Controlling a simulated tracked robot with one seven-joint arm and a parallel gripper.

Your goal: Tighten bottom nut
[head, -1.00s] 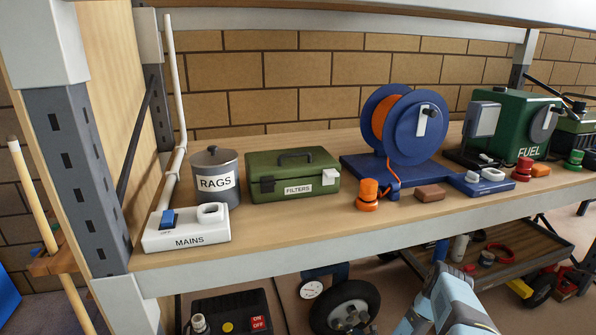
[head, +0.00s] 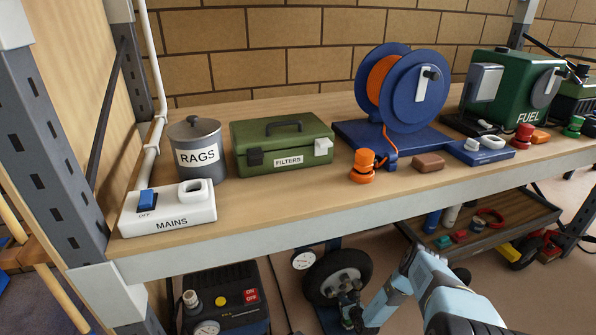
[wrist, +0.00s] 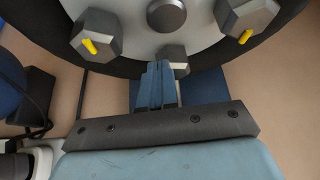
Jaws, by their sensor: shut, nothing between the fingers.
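The wheel (head: 322,287) stands below the shelf in the head view, with its black tyre and pale hub. In the wrist view, the pale hub face (wrist: 205,42) fills the top. The bottom nut (wrist: 176,56) is a grey hexagon at the lower middle, partly covered by my fingertips. My gripper (wrist: 158,66) is shut and empty, its blue fingers pointing at the nut's lower left side. I cannot tell whether they touch it. A left nut (wrist: 95,35) and a right nut (wrist: 247,17) each carry a yellow mark. No yellow mark shows on the bottom nut.
A compressor-like machine (head: 225,297) stands left of the wheel, and a low trolley (head: 515,222) to the right. The shelf edge (head: 290,236) runs above the wheel. Open floor (head: 500,280) lies right of my arm.

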